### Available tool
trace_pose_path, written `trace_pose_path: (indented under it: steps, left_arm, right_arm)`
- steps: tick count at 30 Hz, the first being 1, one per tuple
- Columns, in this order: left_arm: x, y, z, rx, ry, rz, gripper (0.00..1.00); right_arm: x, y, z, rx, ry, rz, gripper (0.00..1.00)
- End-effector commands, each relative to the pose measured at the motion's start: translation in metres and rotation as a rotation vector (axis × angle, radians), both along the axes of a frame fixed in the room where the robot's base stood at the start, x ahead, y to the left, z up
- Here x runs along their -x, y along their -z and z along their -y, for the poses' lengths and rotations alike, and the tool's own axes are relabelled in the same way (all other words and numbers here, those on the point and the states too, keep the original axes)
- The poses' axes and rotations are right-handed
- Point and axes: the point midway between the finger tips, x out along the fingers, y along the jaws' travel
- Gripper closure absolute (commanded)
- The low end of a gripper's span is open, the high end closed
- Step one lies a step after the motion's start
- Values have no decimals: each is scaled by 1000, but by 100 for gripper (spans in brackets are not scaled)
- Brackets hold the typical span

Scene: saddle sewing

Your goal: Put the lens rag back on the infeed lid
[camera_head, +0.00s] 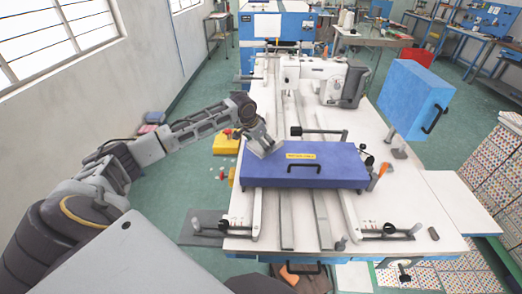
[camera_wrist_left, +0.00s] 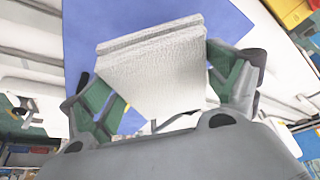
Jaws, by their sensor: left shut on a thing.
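The infeed lid (camera_head: 305,166) is a flat blue panel with a yellow label and a dark handle on its front, lying across the rails of the white machine table. My left gripper (camera_head: 266,143) is at the lid's back left corner. In the left wrist view my left gripper (camera_wrist_left: 160,95) is shut on the lens rag (camera_wrist_left: 155,70), a folded white textured cloth, with the blue lid (camera_wrist_left: 150,20) behind it. I cannot tell whether the rag touches the lid. The right gripper is not in view.
A white sewing head (camera_head: 310,75) stands at the back of the table. A black lever (camera_head: 320,132) sticks out behind the lid. An orange-handled item (camera_head: 379,174) stands at its right. A blue box (camera_head: 412,98) is farther right. Bare white table (camera_head: 270,215) lies in front.

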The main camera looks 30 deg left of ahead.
Motion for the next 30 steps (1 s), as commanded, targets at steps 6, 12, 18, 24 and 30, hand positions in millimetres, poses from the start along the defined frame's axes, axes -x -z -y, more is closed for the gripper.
trace_pose_path:
  steps: [6,12,18,24,30]
  left_arm:
    - [0,26,1,0,0,-2,30]
    - [0,36,0,0,0,0,30]
    - [0,37,0,0,1,0,30]
    - [0,39,0,0,0,0,30]
    - [0,43,0,0,0,1,30]
  right_arm:
    - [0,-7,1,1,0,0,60]
    - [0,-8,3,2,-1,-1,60]
    - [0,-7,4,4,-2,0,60]
    - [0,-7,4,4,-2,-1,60]
    - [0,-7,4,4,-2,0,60]
